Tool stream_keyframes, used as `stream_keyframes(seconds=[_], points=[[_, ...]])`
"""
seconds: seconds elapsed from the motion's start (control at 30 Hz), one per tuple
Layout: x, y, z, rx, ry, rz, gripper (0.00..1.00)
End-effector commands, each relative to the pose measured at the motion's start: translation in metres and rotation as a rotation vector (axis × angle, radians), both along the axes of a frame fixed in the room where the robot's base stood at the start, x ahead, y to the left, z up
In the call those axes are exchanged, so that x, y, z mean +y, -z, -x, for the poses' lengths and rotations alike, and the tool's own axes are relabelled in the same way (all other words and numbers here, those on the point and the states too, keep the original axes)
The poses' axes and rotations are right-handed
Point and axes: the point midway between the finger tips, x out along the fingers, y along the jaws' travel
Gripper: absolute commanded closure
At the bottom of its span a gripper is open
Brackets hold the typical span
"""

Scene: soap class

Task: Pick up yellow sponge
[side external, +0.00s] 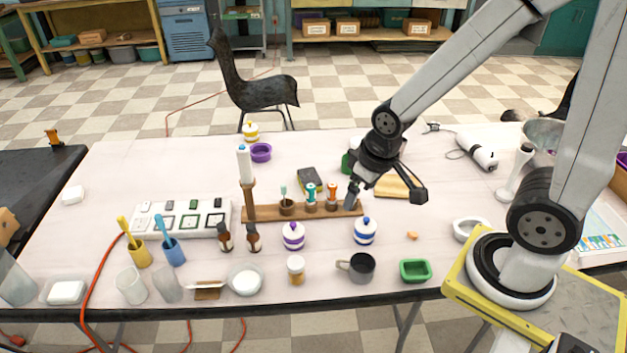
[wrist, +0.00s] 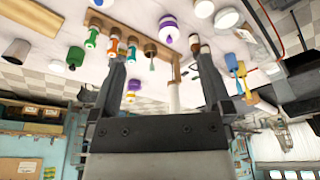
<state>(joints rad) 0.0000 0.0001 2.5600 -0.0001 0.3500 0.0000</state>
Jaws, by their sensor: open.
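My gripper (side external: 386,196) is open above the table, at the right end of a wooden rack. In the wrist view its two fingers (wrist: 159,62) are spread with nothing held between them. I cannot clearly make out a yellow sponge. A flat tan-yellow slab (side external: 397,187) lies behind my gripper, partly hidden by it; whether it is a sponge or a board I cannot tell. A small orange piece (side external: 412,235) lies in front of my gripper. A dark block with a pale edge (side external: 308,178) lies behind the rack.
The wooden rack (side external: 262,213) holds bottles and a brush cup. Striped jars (side external: 365,231), a grey mug (side external: 360,267) and a green dish (side external: 415,271) stand in front. A white tray (side external: 180,218) lies left. The table's back left is mostly clear.

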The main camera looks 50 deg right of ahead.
Motion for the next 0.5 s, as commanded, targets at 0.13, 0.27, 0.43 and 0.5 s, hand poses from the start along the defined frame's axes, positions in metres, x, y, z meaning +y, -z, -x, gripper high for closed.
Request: stream_keyframes(seconds=[0.13,0.27,0.43,0.5], points=[[-0.001,0.000,-0.003,-0.001,0.005,0.001,0.00],[-0.004,0.002,-0.013,-0.003,0.022,0.004,0.00],[-0.014,0.007,-0.041,-0.012,0.068,0.013,0.00],[-0.020,0.011,-0.056,-0.016,0.096,0.018,0.00]])
